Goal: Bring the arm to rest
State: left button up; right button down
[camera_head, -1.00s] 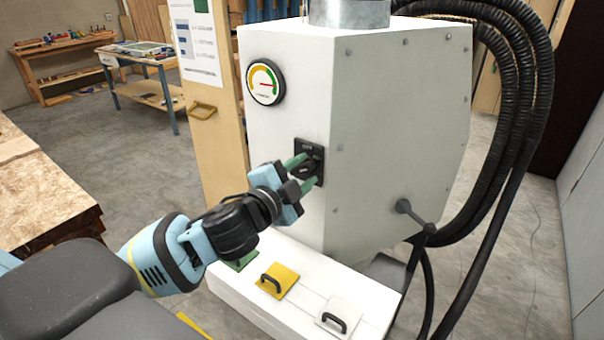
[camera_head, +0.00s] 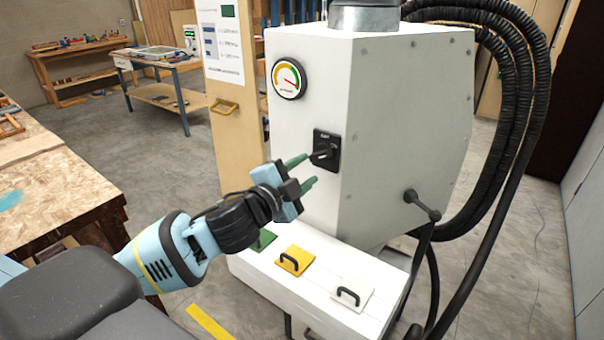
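My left gripper (camera_head: 304,172) has two green fingers spread apart, with nothing between them. It is in front of the white machine (camera_head: 307,88), just left of and below the black rotary switch (camera_head: 326,151) on the machine's front face. The upper fingertip looks close to the switch knob; I cannot tell whether they touch. My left arm (camera_head: 180,250) reaches in from the lower left. My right gripper is not in view.
A round gauge (camera_head: 289,78) is above the switch. Below are a green flap (camera_head: 264,240), a yellow flap (camera_head: 294,260) and a white flap (camera_head: 352,292) with handles. A wooden workbench (camera_head: 45,195) stands at left. Black hoses (camera_head: 530,150) hang at right.

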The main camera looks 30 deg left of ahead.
pick_arm(q)
jog(key=shift+w, duration=0.15)
jog(key=s+d+f+n+g+y, duration=0.15)
jog(key=s+f+n+g, duration=0.25)
jog(key=s+f, duration=0.5)
jog(key=s+d+f+n+g+y, duration=0.15)
jog(key=s+f+n+g, duration=0.35)
jog(key=f, duration=0.8)
jog(key=s+d+f+n+g+h, duration=0.1)
jog(key=s+d+f+g, duration=0.3)
jog(key=s, duration=0.7)
jog(key=s+a+f+n+g+h, duration=0.1)
jog(key=s+f+g, duration=0.3)
jog(key=s, duration=0.7)
jog(key=w+d+f+t+h, duration=0.1)
jog(key=w+d+f+t, duration=0.1)
jog(key=w+f+t, duration=0.4)
notch_tip(320, 180, down, 5)
jog(key=t, duration=0.2)
jog(key=shift+w+d+t, duration=0.2)
jog(key=shift+d+t, duration=0.1)
